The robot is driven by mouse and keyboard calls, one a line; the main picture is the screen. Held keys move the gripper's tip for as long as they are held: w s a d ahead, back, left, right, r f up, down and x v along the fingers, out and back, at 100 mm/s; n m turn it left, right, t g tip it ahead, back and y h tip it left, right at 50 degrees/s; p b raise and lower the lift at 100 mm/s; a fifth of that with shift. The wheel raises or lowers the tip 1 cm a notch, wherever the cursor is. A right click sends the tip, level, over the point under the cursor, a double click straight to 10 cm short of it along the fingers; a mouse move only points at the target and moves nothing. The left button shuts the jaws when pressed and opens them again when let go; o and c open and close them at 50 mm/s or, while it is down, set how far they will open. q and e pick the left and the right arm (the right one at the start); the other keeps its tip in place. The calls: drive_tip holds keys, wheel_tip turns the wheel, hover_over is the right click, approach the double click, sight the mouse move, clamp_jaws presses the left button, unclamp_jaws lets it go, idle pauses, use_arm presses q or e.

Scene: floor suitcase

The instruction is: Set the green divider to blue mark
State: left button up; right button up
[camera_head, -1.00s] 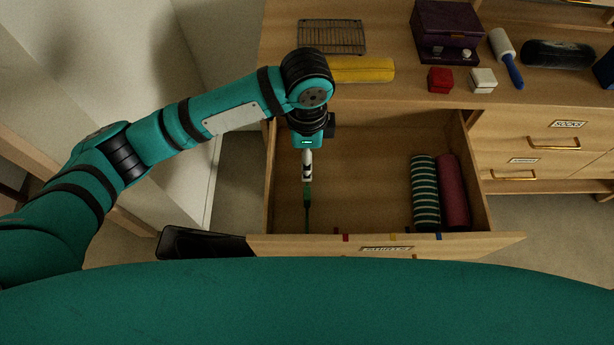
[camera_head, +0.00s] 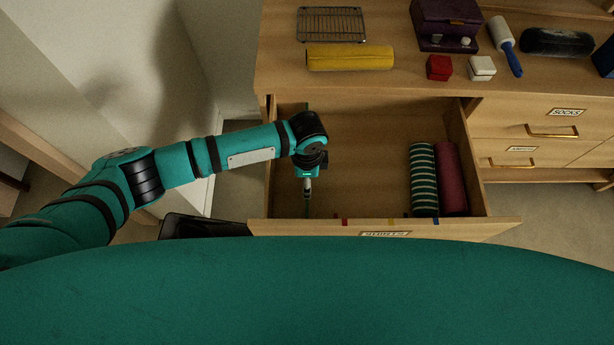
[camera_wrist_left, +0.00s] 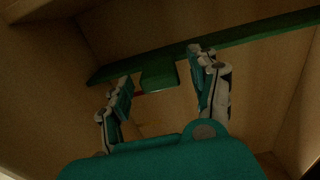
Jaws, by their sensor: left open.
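The green divider (camera_head: 306,207) stands in the left part of the open drawer (camera_head: 355,160), running front to back; my left arm hides its middle in the head view. In the left wrist view the divider (camera_wrist_left: 250,34) crosses the picture as a slanting green bar with a block-like tab (camera_wrist_left: 159,76). My left gripper (camera_head: 307,187) is open over the divider; in the wrist view its fingers (camera_wrist_left: 162,72) are on either side of the tab. Whether they touch it I cannot tell. The blue mark (camera_head: 436,221) is on the drawer's front edge, well to the right. My right gripper is out of view.
A red mark (camera_head: 345,221) and a yellow mark (camera_head: 392,221) lie on the front edge left of the blue one. A striped roll (camera_head: 424,180) and a maroon roll (camera_head: 451,180) fill the drawer's right side. The middle of the drawer floor is clear.

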use_arm(q)
drive_tip(key=shift+f, duration=0.1)
clamp_jaws()
idle(0.4)
